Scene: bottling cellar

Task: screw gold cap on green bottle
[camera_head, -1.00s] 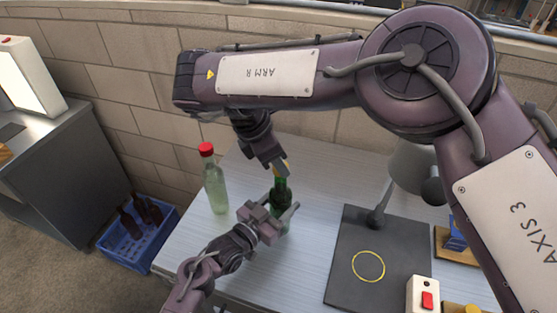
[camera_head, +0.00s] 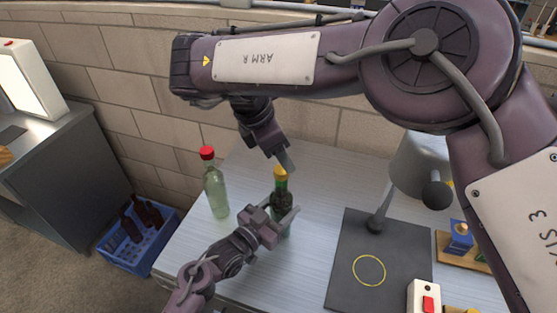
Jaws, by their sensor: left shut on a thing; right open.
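The green bottle (camera_head: 282,190) stands upright on the metal table. The gold cap (camera_head: 281,172) sits on top of its neck; how tightly it is seated I cannot tell. My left gripper (camera_head: 284,214) is shut on the bottle's body from the lower left. My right gripper (camera_head: 286,162) is open just above and behind the cap, coming down from the upper left. It looks apart from the cap, with no thing in its jaws.
A pale bottle with a red cap (camera_head: 215,190) stands left of the green one. A dark mat (camera_head: 345,285) with a yellow ring and a grey lamp-like stand (camera_head: 380,215) are at right. A red-switch box (camera_head: 424,298) is in front. A blue crate (camera_head: 140,257) holds dark bottles on the floor.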

